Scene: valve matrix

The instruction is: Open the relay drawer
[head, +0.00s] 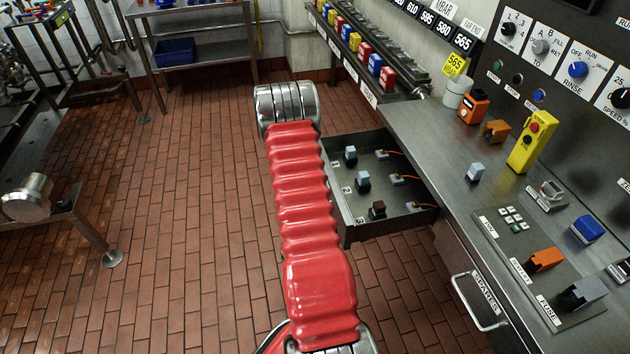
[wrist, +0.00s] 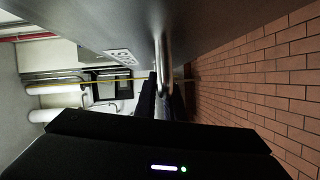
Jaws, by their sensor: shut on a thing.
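The relay drawer (head: 374,190) stands pulled out from under the steel counter in the head view. Several relays (head: 363,182) and connectors with orange wires show inside it. My red-sleeved arm crosses the drawer's left side, hiding its front handle and my gripper. In the wrist view, a metal bar handle (wrist: 163,52) runs out from a grey metal face (wrist: 215,22), which I take to be the drawer front. My gripper (wrist: 160,88) is shut on this handle; its dark fingers are partly hidden by the black gripper body.
The counter (head: 420,130) carries a yellow control box (head: 527,140), orange and blue parts, and labelled slots. A second handle (head: 480,300) labelled SPARES sits below its edge. A steel table (head: 30,205) stands at the left. The brick floor (head: 170,200) between is clear.

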